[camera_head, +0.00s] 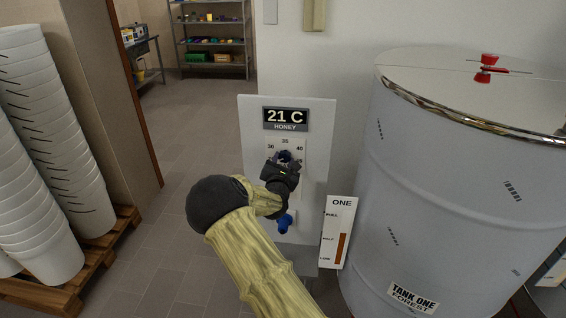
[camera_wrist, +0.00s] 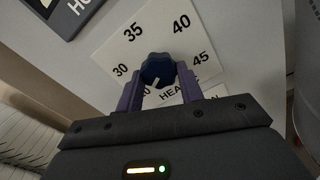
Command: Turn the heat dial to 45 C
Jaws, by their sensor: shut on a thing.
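The heat dial (camera_wrist: 157,69) is a dark blue knob on a white scale plate, with 30, 35, 40 and 45 showing around it. A short white mark on the knob points toward the lower edge in the wrist view, near a number partly hidden by a finger. My gripper (camera_wrist: 159,85) has its two purple fingers closed on either side of the knob. In the head view, my gripper (camera_head: 284,160) reaches the dial from the front and hides much of it. The display (camera_head: 285,118) above reads 21 C, HONEY.
A blue tap-like part (camera_head: 285,222) sits below the dial on the white panel (camera_head: 255,135). A level gauge (camera_head: 337,232) marked ONE and a large white drum (camera_head: 455,170) labelled TANK ONE FOREST stand to the right. Stacked white buckets (camera_head: 45,150) stand at left; the floor between is clear.

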